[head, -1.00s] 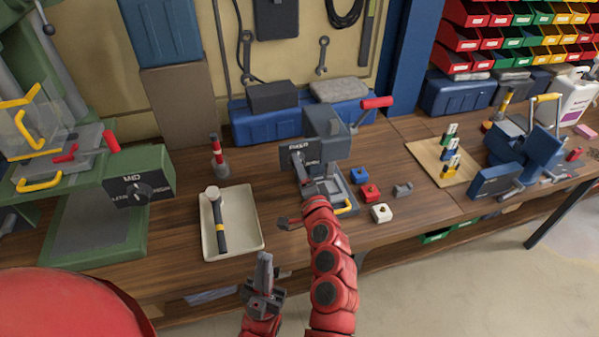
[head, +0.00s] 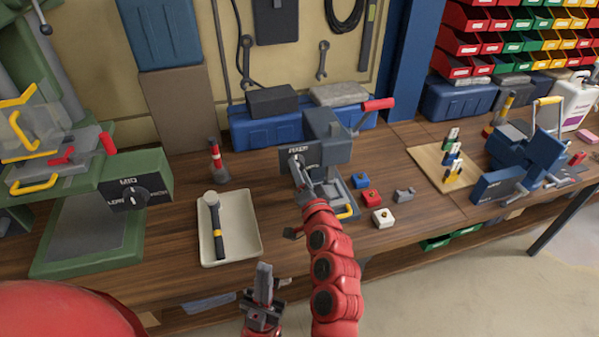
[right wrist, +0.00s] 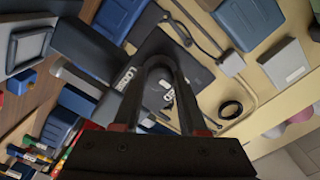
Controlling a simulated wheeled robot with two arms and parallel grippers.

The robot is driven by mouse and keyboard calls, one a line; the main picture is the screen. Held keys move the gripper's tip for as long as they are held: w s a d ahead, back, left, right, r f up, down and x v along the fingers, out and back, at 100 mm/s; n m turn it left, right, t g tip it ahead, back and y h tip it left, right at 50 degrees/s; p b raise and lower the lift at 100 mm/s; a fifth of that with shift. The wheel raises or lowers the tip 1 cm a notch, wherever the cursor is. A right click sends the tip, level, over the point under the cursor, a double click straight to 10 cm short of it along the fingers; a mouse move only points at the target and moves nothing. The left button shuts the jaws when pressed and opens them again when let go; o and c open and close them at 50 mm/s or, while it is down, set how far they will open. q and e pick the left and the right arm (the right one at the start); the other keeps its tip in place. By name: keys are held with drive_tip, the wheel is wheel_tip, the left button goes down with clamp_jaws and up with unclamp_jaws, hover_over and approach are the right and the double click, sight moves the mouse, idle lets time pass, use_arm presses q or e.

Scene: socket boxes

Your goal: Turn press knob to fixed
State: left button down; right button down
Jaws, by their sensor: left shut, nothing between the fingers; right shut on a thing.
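The small grey press (head: 325,140) stands on the bench in the middle of the head view, with a red-tipped lever at its right. Its dark front panel (head: 288,158) carries white lettering and a knob; the panel also shows in the right wrist view (right wrist: 137,88). My right gripper (head: 303,172) is at the panel, shut on the knob, and hides most of it. Its fingers (right wrist: 165,68) reach the panel in the right wrist view. I cannot read the knob's setting. My left gripper (head: 263,283) is shut and empty, low in front of the bench edge.
A tray (head: 205,253) with a hammer (head: 217,230) lies left of the press. A green machine (head: 135,190) with a MID dial stands further left. Red, blue and white blocks (head: 369,197) lie right of the press. A blue vise-like device (head: 520,160) is far right.

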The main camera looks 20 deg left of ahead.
drive_tip(key=shift+f, duration=0.15)
drive_tip(key=shift+c, duration=2.2)
unclamp_jaws()
drive_tip(key=p+v, duration=0.1)
drive_tip(key=v, duration=1.6)
drive_tip(key=shift+s+d, duration=0.1)
drive_tip(key=shift+d, duration=0.1)
